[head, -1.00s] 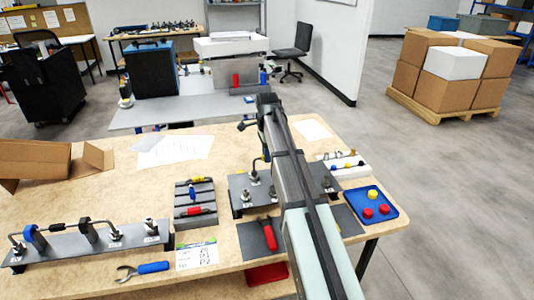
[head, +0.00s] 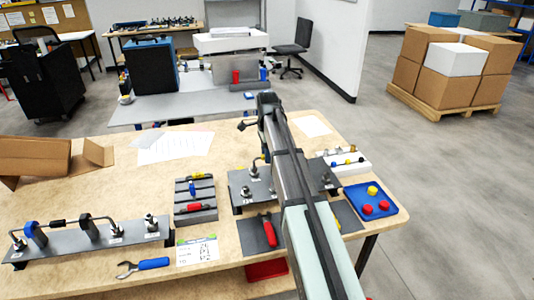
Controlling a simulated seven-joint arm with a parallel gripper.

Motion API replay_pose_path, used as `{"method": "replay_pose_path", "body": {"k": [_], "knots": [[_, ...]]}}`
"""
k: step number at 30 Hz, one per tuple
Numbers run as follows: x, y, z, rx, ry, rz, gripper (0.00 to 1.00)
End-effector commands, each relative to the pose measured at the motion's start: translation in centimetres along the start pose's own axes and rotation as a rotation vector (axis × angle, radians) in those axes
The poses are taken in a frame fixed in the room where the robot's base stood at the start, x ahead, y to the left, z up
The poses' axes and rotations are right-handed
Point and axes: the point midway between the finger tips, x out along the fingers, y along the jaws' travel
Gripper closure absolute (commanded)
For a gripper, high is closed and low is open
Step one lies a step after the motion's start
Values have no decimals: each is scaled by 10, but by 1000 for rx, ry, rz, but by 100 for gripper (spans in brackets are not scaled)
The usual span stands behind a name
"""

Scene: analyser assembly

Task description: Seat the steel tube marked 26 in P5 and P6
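A dark plate with upright fittings (head: 246,190) stands on the bench in the middle, partly covered by my arm. A short bent piece of steel tube (head: 257,162) shows above it, just left of my arm; its other end is hidden. The labels are too small to read, so I cannot tell which tube is marked 26 or which ports are P5 and P6. My gripper's fingers are hidden behind my arm, so their hold does not show.
A block with coloured-handled tools (head: 195,199), a printed card (head: 198,251) and a blue-handled wrench (head: 145,265) lie left of the plate. A red-handled tool (head: 268,230) lies on a dark mat. A blue tray (head: 359,209) with red and yellow caps is at right.

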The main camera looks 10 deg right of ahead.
Motion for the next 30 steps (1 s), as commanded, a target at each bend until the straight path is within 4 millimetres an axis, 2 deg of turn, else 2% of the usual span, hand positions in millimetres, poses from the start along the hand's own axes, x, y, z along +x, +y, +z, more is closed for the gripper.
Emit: {"method": "replay_pose_path", "body": {"k": [9, 14, 17, 30], "knots": [[-1, 0, 0, 0, 0, 0, 51], [-10, -1, 0, 0, 0, 0, 51], [-23, -1, 0, 0, 0, -2, 51], [-103, -2, 0, 0, 0, -2, 51]]}}
